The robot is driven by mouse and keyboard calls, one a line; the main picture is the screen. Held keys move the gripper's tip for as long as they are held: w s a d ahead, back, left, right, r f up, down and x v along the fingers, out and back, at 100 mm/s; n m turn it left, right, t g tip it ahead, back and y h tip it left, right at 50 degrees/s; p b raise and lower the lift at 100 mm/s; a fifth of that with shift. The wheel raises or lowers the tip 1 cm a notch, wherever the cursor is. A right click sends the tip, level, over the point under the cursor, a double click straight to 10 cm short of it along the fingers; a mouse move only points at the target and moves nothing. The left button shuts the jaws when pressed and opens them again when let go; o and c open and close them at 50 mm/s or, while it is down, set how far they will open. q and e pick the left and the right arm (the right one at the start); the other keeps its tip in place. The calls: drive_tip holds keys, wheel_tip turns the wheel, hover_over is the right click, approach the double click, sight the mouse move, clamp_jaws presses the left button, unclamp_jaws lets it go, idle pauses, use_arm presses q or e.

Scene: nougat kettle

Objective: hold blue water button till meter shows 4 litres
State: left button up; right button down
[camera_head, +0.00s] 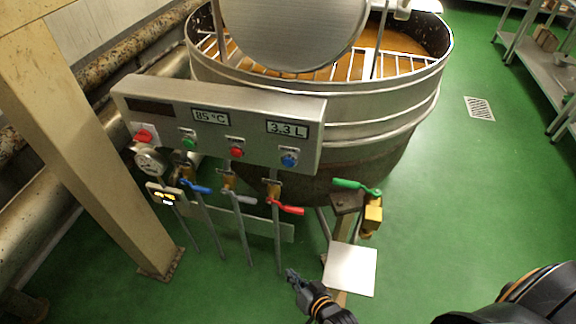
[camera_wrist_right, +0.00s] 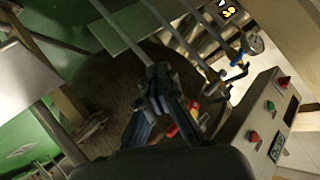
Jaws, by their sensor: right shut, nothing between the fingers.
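The blue water button (camera_head: 289,160) is at the right end of the grey control panel (camera_head: 220,105), just below the meter (camera_head: 287,128), which reads 3.3 L. My right gripper (camera_head: 292,274) is shut and empty, low in front of the panel, well below the blue button and apart from it. In the right wrist view, the shut fingers (camera_wrist_right: 158,75) are in the middle, and the panel (camera_wrist_right: 262,125) is tilted at the right. I cannot make out the blue button there. My left gripper is not in view.
A green button (camera_head: 189,143), a red button (camera_head: 237,152) and a red switch (camera_head: 145,135) are on the panel. Valves with blue, grey, red (camera_head: 287,208) and green (camera_head: 356,186) handles sit below. The large kettle (camera_head: 330,120) stands behind. A white square plate (camera_head: 350,269) is right of my gripper.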

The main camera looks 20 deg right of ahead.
sight(288, 163)
drive_tip(key=w+a+r+m+t+b, duration=0.1)
drive_tip(key=w+r+m+t, duration=0.2)
drive_tip(key=r, duration=1.1)
drive_tip(key=w+r+m+t+b, duration=0.1)
drive_tip(key=w+r+m+t, duration=0.2)
drive_tip(key=r, duration=1.1)
drive_tip(key=shift+a+r+t, duration=0.25)
drive_tip(key=shift+a+t, duration=0.15)
drive_tip(key=shift+t, duration=0.7)
drive_tip(key=w+d+b, duration=0.2)
drive_tip(key=w+d, duration=0.3)
drive_tip(key=w, duration=0.2)
drive_tip(key=shift+w, duration=0.15)
drive_tip(key=shift+w, duration=0.1)
drive_tip(key=shift+w+d, duration=0.2)
